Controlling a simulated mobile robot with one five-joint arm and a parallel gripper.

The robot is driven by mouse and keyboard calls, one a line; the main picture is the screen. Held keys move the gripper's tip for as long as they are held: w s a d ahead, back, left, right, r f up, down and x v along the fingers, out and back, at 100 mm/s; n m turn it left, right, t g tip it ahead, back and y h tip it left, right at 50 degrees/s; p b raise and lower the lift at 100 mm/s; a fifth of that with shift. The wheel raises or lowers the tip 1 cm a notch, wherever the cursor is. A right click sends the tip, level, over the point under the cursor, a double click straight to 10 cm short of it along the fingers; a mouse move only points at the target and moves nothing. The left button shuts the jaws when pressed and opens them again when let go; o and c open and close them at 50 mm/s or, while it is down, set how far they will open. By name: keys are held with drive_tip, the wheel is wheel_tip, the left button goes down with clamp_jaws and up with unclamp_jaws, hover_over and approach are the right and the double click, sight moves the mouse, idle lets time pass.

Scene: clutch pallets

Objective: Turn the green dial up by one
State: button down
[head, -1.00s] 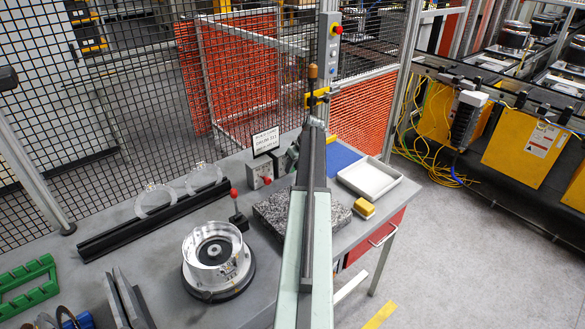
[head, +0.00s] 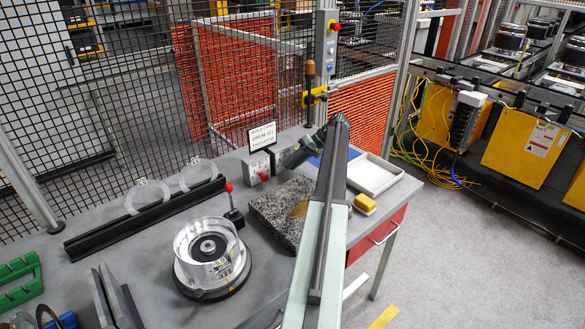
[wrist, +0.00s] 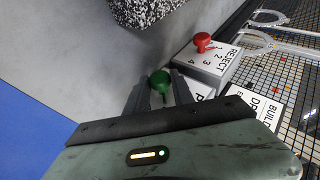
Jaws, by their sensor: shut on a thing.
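The green dial (wrist: 159,80) is a round green knob in the wrist view, on a white box (wrist: 200,92) whose label is mostly covered. My gripper (wrist: 160,90) is shut on it, with one grey finger on each side of the knob. The dial's pointer and number scale are hidden, so I cannot tell its setting. In the head view my gripper (head: 291,158) is at the back of the bench, beside the box with the red dial, and it hides the green dial there.
A red dial (wrist: 202,41) on a box marked REJECT, 1 to 4, stands close beside it. A sign (head: 262,135) stands behind. A mesh fence (head: 100,110) is behind the bench.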

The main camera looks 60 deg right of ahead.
idle(0.4)
drive_tip(key=c, duration=1.1)
unclamp_jaws()
